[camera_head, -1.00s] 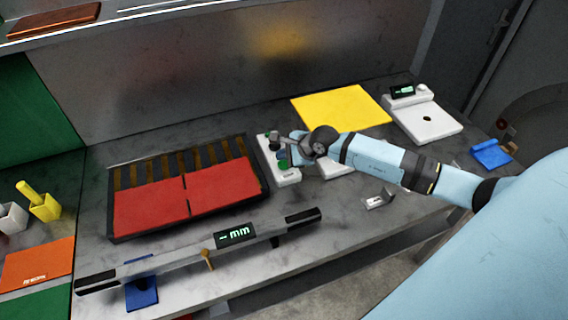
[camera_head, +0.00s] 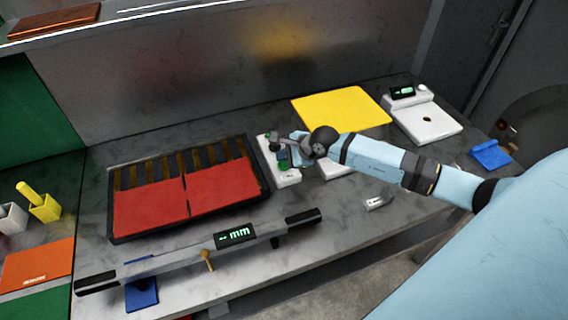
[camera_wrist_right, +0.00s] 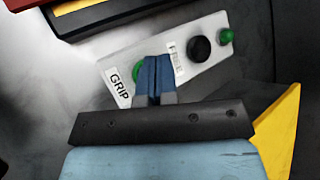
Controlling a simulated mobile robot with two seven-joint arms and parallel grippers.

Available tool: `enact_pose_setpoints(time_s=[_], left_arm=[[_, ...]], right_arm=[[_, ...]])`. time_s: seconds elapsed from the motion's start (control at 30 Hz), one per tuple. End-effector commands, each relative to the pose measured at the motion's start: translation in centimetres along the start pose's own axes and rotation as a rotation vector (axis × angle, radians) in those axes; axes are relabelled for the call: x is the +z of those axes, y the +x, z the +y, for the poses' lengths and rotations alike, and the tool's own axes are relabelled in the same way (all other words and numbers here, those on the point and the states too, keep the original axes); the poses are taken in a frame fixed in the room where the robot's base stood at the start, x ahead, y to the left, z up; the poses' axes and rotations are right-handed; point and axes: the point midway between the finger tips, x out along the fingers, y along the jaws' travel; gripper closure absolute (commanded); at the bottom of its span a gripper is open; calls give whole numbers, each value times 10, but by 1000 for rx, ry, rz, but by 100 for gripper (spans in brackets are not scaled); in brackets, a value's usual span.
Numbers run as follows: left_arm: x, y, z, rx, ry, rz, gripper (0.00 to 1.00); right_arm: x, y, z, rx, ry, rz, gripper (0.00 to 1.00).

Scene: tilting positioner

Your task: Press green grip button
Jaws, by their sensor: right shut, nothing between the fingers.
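A white button panel (camera_head: 266,152) lies on the bench, right of the red-covered tray. In the right wrist view the panel (camera_wrist_right: 178,38) has a label reading GRIP beside a green round button (camera_wrist_right: 136,71). My right gripper (camera_wrist_right: 157,68) is shut and empty. Its blue fingertips overlap that button and hide much of it; I cannot tell whether they touch it. In the head view the right gripper (camera_head: 290,152) is over the panel, with the green button (camera_head: 283,166) partly visible near it. My left gripper is not in view.
The panel also carries a black button (camera_wrist_right: 199,49) and a smaller green round piece (camera_wrist_right: 226,35) at its far end. The tray (camera_head: 262,186) is close on the left. A yellow mat (camera_head: 342,108) and a white scale (camera_head: 428,124) lie to the right. A long gauge bar (camera_head: 180,257) stands in front.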

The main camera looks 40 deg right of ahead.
Motion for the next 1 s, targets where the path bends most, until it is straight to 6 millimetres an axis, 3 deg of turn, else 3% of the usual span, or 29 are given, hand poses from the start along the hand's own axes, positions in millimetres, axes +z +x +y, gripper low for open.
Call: enact_pose_setpoints(time_s=[1.0], left_arm=[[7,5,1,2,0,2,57]], right_arm=[[-4,6,4,0,0,0,100]])
